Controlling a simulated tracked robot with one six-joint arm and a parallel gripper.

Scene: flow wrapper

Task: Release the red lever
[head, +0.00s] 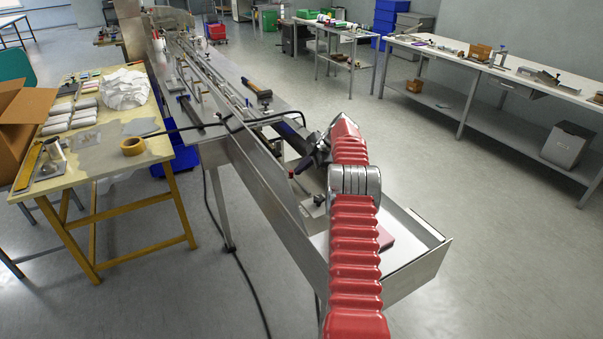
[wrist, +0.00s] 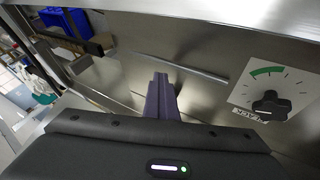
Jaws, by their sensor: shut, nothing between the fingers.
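My gripper (head: 311,157) is dark and hangs over the near end of the long metal machine (head: 262,185). In the wrist view its dark fingers (wrist: 160,82) are together with nothing between them, in front of a bare metal panel. A thin metal rod (wrist: 182,67) crosses that panel just beyond the fingertips. I cannot tell whether it touches them. No red lever shows clearly in either view. A small dark red knob (head: 291,174) shows beside the gripper in the head view, and I cannot tell if it is the lever's end.
A black knob (wrist: 271,105) on a white dial plate with a green arc is on the panel, right of the fingers. A yellow-legged table (head: 110,167) with tape and packs stands left of the machine. Open floor lies to the right, before a long bench (head: 500,67).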

